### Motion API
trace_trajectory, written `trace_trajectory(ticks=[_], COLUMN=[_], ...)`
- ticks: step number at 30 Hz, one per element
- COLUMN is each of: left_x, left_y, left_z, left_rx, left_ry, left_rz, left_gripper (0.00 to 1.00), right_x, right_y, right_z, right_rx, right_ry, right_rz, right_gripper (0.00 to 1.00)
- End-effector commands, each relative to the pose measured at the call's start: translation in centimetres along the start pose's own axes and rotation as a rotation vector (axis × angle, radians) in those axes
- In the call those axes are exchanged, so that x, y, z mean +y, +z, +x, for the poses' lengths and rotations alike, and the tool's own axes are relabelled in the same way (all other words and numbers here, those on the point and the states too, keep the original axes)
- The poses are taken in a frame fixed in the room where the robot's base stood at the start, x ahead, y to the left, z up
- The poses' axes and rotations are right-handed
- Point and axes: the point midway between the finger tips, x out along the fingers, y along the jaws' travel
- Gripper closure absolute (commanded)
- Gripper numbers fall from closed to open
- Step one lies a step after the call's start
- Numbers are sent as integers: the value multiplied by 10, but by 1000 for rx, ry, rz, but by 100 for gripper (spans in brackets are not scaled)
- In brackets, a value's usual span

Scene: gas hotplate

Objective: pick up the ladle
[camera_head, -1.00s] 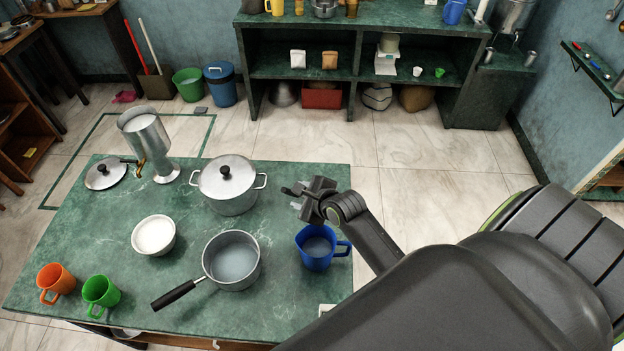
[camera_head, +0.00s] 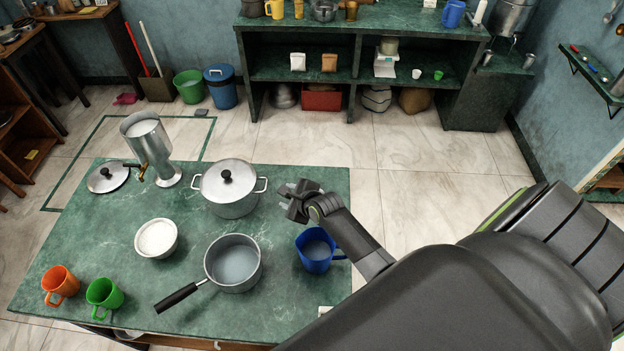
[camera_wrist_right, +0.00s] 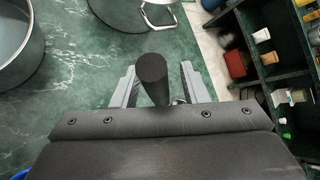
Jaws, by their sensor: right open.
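A dark rounded rod end (camera_wrist_right: 152,72), which looks like the ladle's handle, stands between the fingers of my right gripper in the right wrist view. The rest of the ladle is hidden, and I cannot make out its bowl. My right gripper (camera_wrist_right: 158,88) is open, with one light grey finger on each side of the rod. I cannot tell whether either finger touches it. In the head view my right gripper (camera_head: 290,203) is over the right part of the green table (camera_head: 200,225), between the lidded pot and the blue jug. My left gripper is not in view.
The lidded pot (camera_head: 230,190) is just left of my right gripper, and the blue jug (camera_head: 316,258) stands below it in the picture. A saucepan (camera_head: 233,268), white bowl (camera_head: 156,238), orange mug (camera_head: 60,285) and green mug (camera_head: 103,297) are farther left. A metal dispenser (camera_head: 150,150) stands behind.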

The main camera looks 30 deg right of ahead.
Motion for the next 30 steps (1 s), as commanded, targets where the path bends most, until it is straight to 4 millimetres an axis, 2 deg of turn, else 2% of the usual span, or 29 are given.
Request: trace_trajectory(ticks=[5, 6, 15, 30], left_x=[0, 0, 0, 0], left_y=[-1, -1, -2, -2], left_z=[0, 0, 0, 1], left_rx=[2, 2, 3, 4], left_ry=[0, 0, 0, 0], left_rz=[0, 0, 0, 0], left_gripper=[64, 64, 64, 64], right_x=[0, 0, 0, -2], right_y=[0, 0, 0, 2], right_z=[0, 0, 0, -2], right_rx=[0, 0, 0, -1], right_ry=[0, 0, 1, 0], right_rz=[0, 0, 0, -1], right_gripper=[60, 63, 100, 100])
